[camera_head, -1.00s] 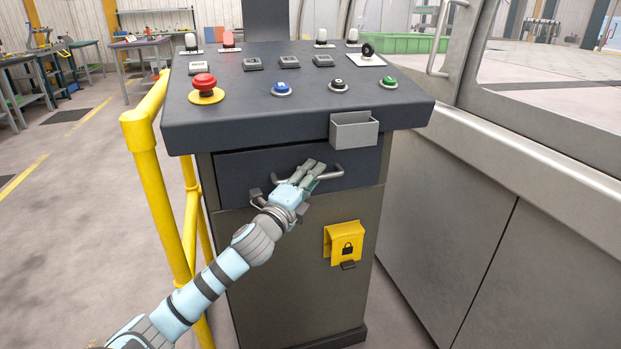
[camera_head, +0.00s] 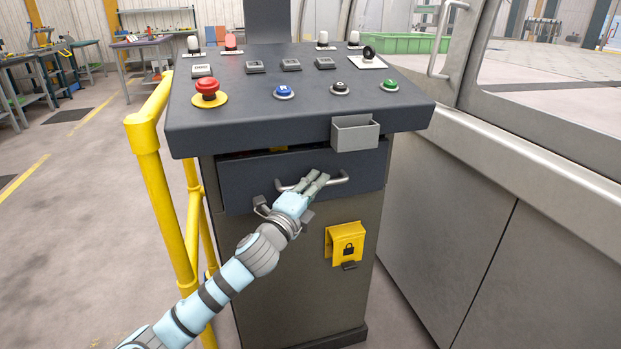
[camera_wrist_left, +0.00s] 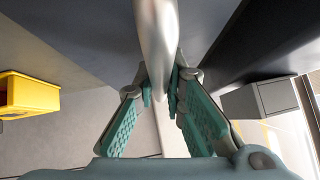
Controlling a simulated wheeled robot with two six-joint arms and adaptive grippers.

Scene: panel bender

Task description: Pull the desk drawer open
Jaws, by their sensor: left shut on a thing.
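The desk drawer (camera_head: 235,187) is the dark front under the console's top. It stands slightly open, with a narrow gap along its upper edge where something orange or yellow shows inside. Its grey bar handle (camera_head: 338,181) runs across the front. My left gripper (camera_head: 316,180) is shut on the handle near its middle. In the left wrist view the handle (camera_wrist_left: 157,40) passes between the two green-padded fingers (camera_wrist_left: 160,90). My right gripper is not in view.
The console top (camera_head: 250,118) overhangs the drawer, with a red emergency button (camera_head: 208,88) on it. A small grey box (camera_head: 355,133) hangs at its front edge. A yellow lock box (camera_head: 345,243) is below the drawer. A yellow rail (camera_head: 160,190) stands left; machine panels (camera_head: 470,210) stand right.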

